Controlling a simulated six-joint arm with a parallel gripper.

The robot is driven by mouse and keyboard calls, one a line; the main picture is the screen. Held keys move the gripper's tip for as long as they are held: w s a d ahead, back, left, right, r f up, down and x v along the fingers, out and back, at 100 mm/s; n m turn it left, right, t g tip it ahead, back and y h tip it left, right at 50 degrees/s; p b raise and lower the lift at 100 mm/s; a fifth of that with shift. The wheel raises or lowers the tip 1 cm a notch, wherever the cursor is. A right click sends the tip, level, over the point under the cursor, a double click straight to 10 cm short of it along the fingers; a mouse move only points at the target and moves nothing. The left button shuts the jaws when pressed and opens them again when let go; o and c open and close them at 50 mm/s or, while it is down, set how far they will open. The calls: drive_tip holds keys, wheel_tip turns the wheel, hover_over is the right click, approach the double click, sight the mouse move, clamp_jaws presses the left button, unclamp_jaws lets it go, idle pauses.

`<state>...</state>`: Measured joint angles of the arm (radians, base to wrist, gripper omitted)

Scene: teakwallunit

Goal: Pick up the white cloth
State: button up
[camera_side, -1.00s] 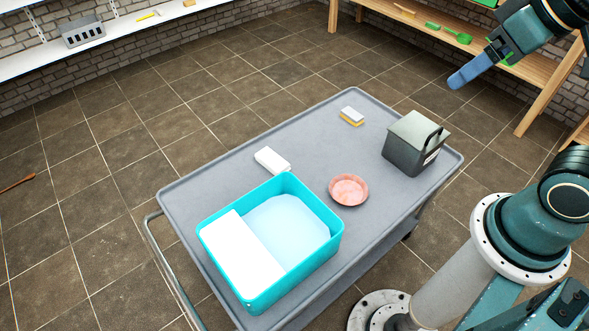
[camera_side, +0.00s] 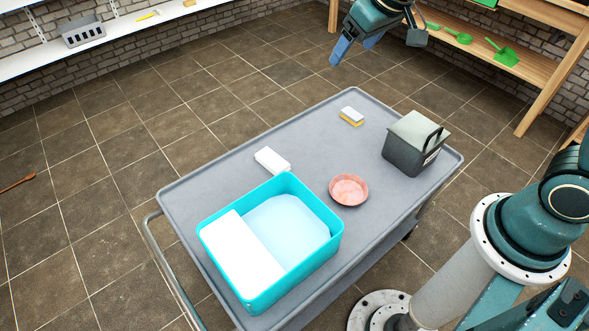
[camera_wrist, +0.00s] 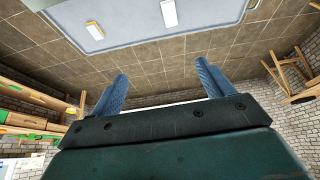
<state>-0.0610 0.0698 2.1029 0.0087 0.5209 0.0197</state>
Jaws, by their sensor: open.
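A small white folded piece (camera_side: 272,161), which looks like the white cloth, lies on the grey cart behind the teal tub. It also shows at the top of the wrist view (camera_wrist: 169,13). A larger flat white sheet (camera_side: 240,256) covers the left part of the teal tub (camera_side: 268,293); I cannot tell if it is cloth. My gripper (camera_side: 352,49) is open and empty, high up beyond the cart's far end in the side view. Its two blue fingers stand apart in the wrist view (camera_wrist: 162,76), away from the white piece.
The grey cart (camera_side: 225,165) also holds a white-and-yellow sponge (camera_side: 351,116), a pink dish (camera_side: 348,190) and a dark grey box with a handle (camera_side: 416,143). A wooden shelf (camera_side: 480,58) with green tools stands at the back right. The cart's middle has free room.

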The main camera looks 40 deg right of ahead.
drive_tip(key=w+a+f, duration=0.3)
drive_tip(key=w+f, duration=0.9)
drive_tip(key=f, duration=0.3)
drive_tip(key=w+a+f, duration=0.1)
drive_tip(key=w+f, duration=0.1)
drive_tip(key=f, duration=0.8)
drive_tip(key=w+a+f, duration=0.1)
drive_tip(key=f, duration=0.8)
drive_tip(key=shift+w+f+n+g, duration=0.3)
drive_tip(key=shift+w+f, duration=0.05)
drive_tip(key=shift+f, duration=0.05)
drive_tip(key=shift+a, duration=0.1)
hover_over(277, 163)
drive_tip(key=s, duration=0.2)
drive_tip(key=shift+w+d+f, duration=0.1)
drive_tip(key=shift+f, duration=1.9)
drive_tip(key=shift+w+d+f, duration=0.1)
drive_tip(key=shift+f, duration=1.85)
drive_tip(key=shift+f, duration=0.1)
drive_tip(key=shift+x, duration=2.5)
drive_tip(key=shift+s, duration=0.2)
